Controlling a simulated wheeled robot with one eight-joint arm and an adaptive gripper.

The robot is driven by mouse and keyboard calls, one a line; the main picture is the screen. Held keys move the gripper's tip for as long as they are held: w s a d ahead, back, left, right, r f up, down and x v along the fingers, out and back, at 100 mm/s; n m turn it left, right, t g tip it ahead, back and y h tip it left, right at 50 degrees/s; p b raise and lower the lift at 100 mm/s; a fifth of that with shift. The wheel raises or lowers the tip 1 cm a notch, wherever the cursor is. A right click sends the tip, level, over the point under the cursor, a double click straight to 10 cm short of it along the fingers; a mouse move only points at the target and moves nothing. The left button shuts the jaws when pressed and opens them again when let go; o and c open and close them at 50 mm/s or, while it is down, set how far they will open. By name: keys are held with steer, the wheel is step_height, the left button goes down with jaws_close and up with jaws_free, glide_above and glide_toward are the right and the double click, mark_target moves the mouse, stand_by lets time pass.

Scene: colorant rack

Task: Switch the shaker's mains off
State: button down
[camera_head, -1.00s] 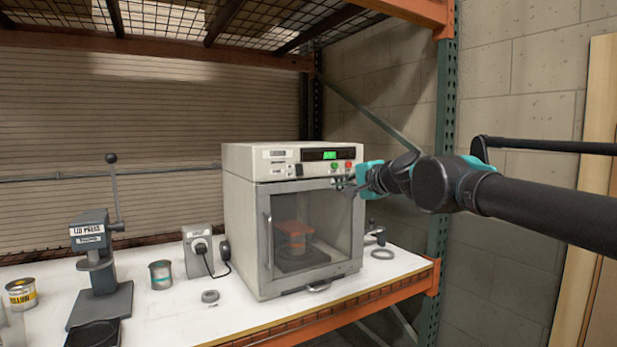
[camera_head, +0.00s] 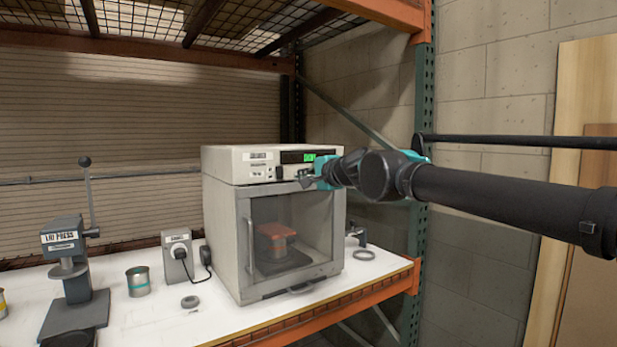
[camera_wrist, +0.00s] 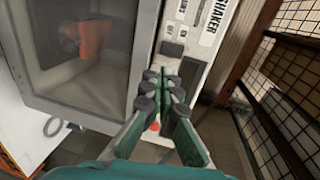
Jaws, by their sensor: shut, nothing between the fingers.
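The shaker (camera_head: 222,220) is a white cabinet on the shelf, with a glass door and a control panel along its top front. My gripper (camera_head: 304,180) is shut and empty, in front of the panel below the display. Its fingertips (camera_wrist: 163,82) are close to the panel; contact cannot be told. The gripper hides part of the panel's right side.
A grey socket box (camera_head: 177,256) with a black plug and cable stands left of the shaker. A can (camera_head: 138,281) and the lid press (camera_head: 78,265) are farther left. A rack upright (camera_head: 421,180) stands to the right. An orange-topped can (camera_head: 277,232) is inside the shaker.

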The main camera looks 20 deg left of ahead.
mark_target(284, 178)
steer(key=x, duration=0.8)
steer(key=shift+d, duration=0.1)
